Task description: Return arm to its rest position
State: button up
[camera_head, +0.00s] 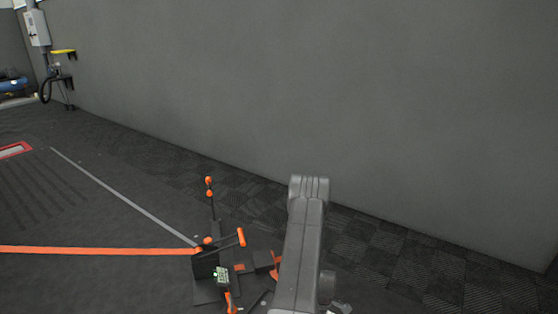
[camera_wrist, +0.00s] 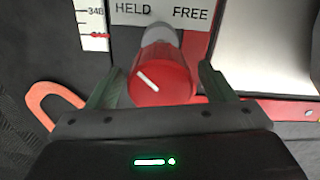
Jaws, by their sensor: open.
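In the wrist view my gripper (camera_wrist: 160,83) is open, with one finger on each side of a red knob (camera_wrist: 165,80). Whether the fingers touch the knob I cannot tell. The knob has a white line on its face, slanting to the upper left. Behind it is a label plate (camera_wrist: 170,12) reading HELD on the left and FREE on the right. In the head view my grey arm (camera_head: 303,245) rises at the lower middle. I cannot make out the gripper clearly there.
A black and orange device (camera_head: 210,265) stands left of my arm in the head view. An orange strap (camera_head: 90,251) runs left from it along the floor. A grey wall (camera_head: 330,100) closes off the back and right. An orange loop (camera_wrist: 42,100) shows left in the wrist view.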

notch_tip(320, 180, up, 14)
jog(key=p, duration=0.5)
notch_tip(320, 180, down, 14)
jog(key=b, duration=0.5)
jog(key=m+p, duration=0.1)
jog(key=m, duration=0.3)
jog(key=shift+r+p, duration=0.1)
jog(key=shift+p, duration=0.25)
jog(key=m+p, duration=0.2)
jog(key=m, duration=0.3)
jog(key=shift+m+p, duration=0.3)
jog(key=shift+m, duration=0.1)
jog(key=m+p, duration=0.3)
jog(key=m, duration=0.2)
jog(key=shift+m, duration=0.3)
jog(key=shift+m+p, duration=1)
jog(key=shift+m, duration=0.2)
jog(key=shift+s+a, duration=0.1)
